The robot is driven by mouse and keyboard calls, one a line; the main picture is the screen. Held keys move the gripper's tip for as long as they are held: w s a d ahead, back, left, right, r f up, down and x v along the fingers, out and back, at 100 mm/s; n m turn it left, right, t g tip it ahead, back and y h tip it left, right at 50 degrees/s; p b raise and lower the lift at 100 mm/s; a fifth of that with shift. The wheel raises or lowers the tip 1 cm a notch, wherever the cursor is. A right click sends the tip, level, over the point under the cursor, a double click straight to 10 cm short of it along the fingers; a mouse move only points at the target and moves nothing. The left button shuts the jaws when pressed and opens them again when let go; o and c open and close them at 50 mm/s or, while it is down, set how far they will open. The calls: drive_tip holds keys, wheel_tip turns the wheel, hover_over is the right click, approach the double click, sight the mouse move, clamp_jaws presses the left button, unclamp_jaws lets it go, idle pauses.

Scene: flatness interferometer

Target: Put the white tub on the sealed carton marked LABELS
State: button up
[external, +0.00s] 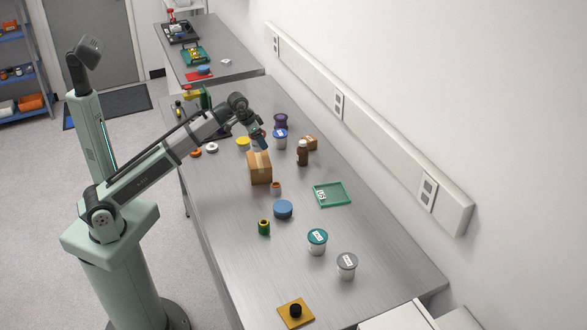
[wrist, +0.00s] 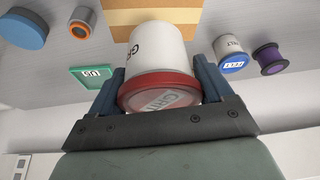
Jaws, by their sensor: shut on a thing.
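My gripper (wrist: 160,88) is shut on a white tub (wrist: 157,46) with a red lid (wrist: 160,92). The blue fingers press on both sides near the lid, whose label seems to start with GRI. In the external view my gripper (external: 259,141) is just above and behind a taped brown carton (external: 260,171); I cannot make out the held tub there. The carton also shows in the wrist view (wrist: 120,17), beyond the tub's base. I cannot tell whether tub and carton touch. No LABELS marking is readable on the carton.
A blue-lidded tub (external: 280,139), a purple spool (external: 280,121), a brown bottle (external: 302,153) and a small brown box (external: 311,142) stand beyond the carton. A green tray (external: 345,205), blue disc (external: 283,209) and two other tubs (external: 317,241) (external: 347,266) stand nearer.

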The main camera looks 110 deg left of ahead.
sight(260, 149)
drive_tip(key=shift+f, duration=2.45)
drive_tip(key=shift+f, duration=0.15)
drive_tip(key=o, duration=1.1)
drive_tip(key=v, duration=1.2)
